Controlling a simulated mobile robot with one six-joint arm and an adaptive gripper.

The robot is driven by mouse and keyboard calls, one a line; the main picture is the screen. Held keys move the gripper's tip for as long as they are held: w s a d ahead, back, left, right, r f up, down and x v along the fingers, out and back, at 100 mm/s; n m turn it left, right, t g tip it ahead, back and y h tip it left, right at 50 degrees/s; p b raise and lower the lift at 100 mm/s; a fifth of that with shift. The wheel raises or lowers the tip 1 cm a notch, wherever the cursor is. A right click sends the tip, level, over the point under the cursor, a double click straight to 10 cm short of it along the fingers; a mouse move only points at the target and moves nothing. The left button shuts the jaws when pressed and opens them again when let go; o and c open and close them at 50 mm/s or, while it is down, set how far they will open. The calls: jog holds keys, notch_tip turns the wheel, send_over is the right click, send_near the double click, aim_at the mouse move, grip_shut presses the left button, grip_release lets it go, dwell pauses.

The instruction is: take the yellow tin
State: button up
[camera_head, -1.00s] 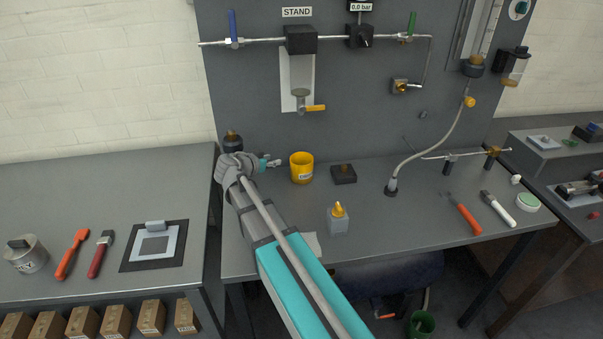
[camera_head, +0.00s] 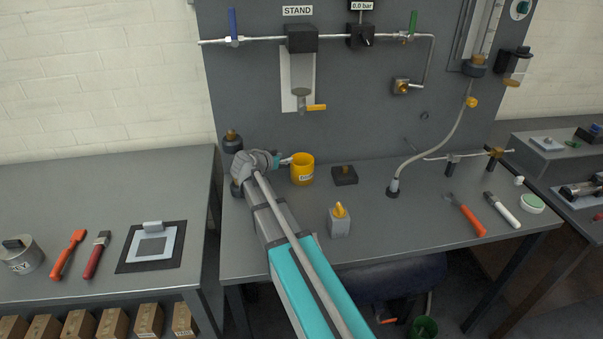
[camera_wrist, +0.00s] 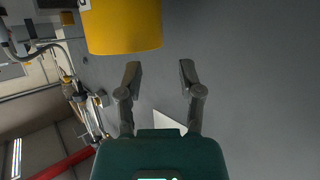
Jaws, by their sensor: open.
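The yellow tin (camera_head: 302,170) stands upright on the grey bench below the panel. Its top is open and it has a pale label. In the wrist view the tin (camera_wrist: 124,26) is large, at the top and left of centre. My gripper (camera_wrist: 159,72) is open and empty there, its two dark fingers apart and short of the tin in the picture. In the head view my gripper (camera_head: 284,161) is at the tin's left side, partly hidden by my wrist. I cannot tell there whether it touches.
A dark block with a brass knob (camera_head: 344,175) sits right of the tin. A grey block with a yellow top (camera_head: 339,222) is nearer the front. A dark bottle-like item (camera_head: 232,143) stands behind my wrist. A hose (camera_head: 436,146) rises farther right.

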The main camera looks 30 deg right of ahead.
aim_at(293, 157)
jog(key=shift+b+x, duration=0.85)
jog(key=shift+x, duration=1.5)
jog(key=shift+s, duration=0.1)
grip_shut()
